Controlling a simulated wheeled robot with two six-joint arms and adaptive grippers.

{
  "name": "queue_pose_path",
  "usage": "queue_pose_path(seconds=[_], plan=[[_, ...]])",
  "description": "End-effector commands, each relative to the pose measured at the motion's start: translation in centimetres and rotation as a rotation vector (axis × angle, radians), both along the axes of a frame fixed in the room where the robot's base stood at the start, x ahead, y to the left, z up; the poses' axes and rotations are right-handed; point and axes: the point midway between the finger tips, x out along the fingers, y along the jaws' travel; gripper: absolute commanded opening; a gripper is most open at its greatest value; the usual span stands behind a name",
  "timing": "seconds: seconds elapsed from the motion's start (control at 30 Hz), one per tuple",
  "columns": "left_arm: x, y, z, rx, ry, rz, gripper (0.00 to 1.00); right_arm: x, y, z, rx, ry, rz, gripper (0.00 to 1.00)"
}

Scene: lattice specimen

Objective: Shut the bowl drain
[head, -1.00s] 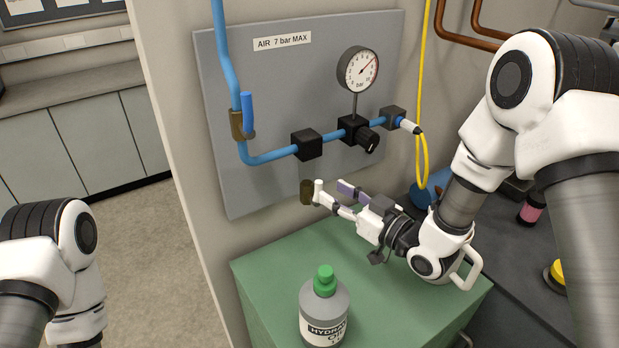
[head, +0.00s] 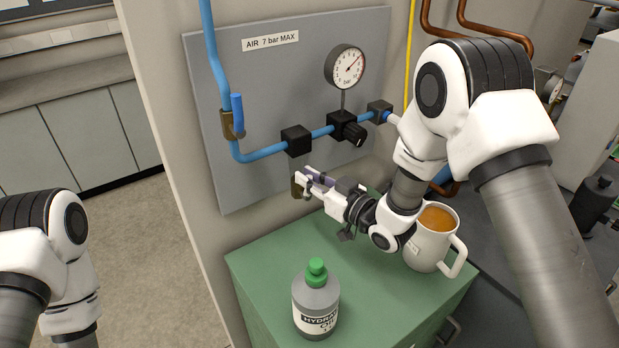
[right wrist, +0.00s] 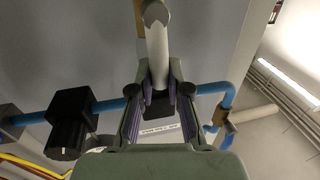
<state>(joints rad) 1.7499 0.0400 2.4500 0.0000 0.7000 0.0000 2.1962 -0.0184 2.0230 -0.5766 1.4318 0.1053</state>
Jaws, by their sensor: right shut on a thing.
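The bowl drain (head: 297,187) is a small brass body at the lower edge of the grey panel, left of my right gripper and partly hidden by it. In the right wrist view its pale, rod-like lever (right wrist: 157,45) runs down between my fingers, with a strip of brass (right wrist: 139,20) behind its top. My right gripper (head: 305,181) is shut on this lever; the fingers touch it from both sides in the right wrist view (right wrist: 159,88). My left arm shows at the left edge, but its gripper is outside the picture.
Above are black fittings (head: 297,140) on a blue pipe, a gauge (head: 347,68) and a blue-handled valve (head: 237,115). A green cabinet top (head: 270,250) holds an oil bottle (head: 316,300) and a mug of brown liquid (head: 430,240), close to my right arm.

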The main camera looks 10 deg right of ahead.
Motion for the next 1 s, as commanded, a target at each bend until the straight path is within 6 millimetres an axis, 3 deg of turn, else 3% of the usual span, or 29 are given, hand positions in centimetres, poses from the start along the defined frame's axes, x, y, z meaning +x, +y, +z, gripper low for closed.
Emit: queue_pose_path(seconds=[0.37, 1.0], plan=[[0.0, 0.0, -1.1, 0.0, 0.0, 0.0, 0.28, 0.3, -0.7, -0.3, 0.111, 0.043, 0.0, 0.0], [0.0, 0.0, -5.3, 0.0, 0.0, 0.0, 0.28, 1.4, -3.3, -1.7, 0.636, 0.259, 0.002, 0.0]])
